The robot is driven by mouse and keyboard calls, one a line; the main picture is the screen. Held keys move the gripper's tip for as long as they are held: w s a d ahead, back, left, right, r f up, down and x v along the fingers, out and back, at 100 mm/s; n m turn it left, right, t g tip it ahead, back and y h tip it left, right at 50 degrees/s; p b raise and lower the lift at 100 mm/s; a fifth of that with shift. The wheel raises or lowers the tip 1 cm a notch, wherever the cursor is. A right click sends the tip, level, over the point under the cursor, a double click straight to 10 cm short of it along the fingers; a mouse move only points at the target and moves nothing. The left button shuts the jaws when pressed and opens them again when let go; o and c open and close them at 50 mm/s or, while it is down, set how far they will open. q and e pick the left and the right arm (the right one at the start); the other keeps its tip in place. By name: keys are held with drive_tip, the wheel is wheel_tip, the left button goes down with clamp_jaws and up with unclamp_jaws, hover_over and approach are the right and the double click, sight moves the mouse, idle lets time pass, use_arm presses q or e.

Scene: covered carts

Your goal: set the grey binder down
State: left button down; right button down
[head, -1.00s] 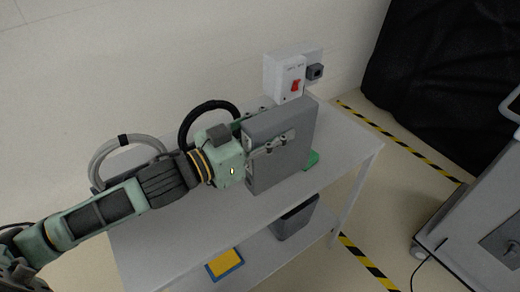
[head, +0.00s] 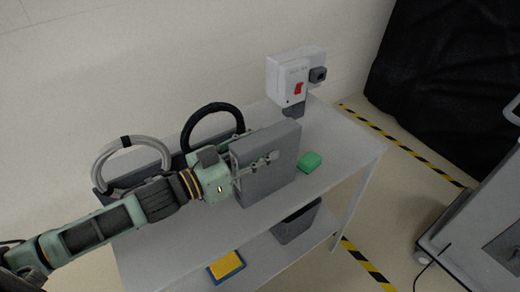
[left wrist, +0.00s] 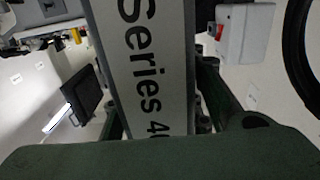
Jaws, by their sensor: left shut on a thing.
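The grey binder (head: 268,150) stands upright at the middle of the cart's white top (head: 335,145). My left gripper (head: 257,167) is shut on it from the left side, with its fingers along the binder's face. I cannot tell whether the binder's lower edge touches the top. In the left wrist view the binder (left wrist: 150,60) fills the middle between the fingers, with "Series" lettering on its spine. My right gripper is not in view.
A green block (head: 310,161) lies right of the binder. A white box with a red switch (head: 288,80) stands behind it. A black cable loop (head: 205,112) and a grey one (head: 125,143) stand at the back left. The lower shelf holds a yellow-and-blue pad (head: 226,266) and a dark bin (head: 297,222).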

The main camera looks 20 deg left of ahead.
sight(234, 164)
use_arm(q)
drive_tip(key=c, duration=1.2)
unclamp_jaws()
drive_tip(key=shift+f, duration=0.1)
drive_tip(key=shift+s+a, duration=0.2)
drive_tip(key=shift+s, duration=0.05)
drive_tip(key=v, duration=0.8)
drive_tip(key=shift+s+a+b, duration=0.1)
drive_tip(key=shift+b, duration=0.2)
drive_tip(key=shift+p+v, duration=0.3)
drive_tip(key=shift+v, duration=1.25)
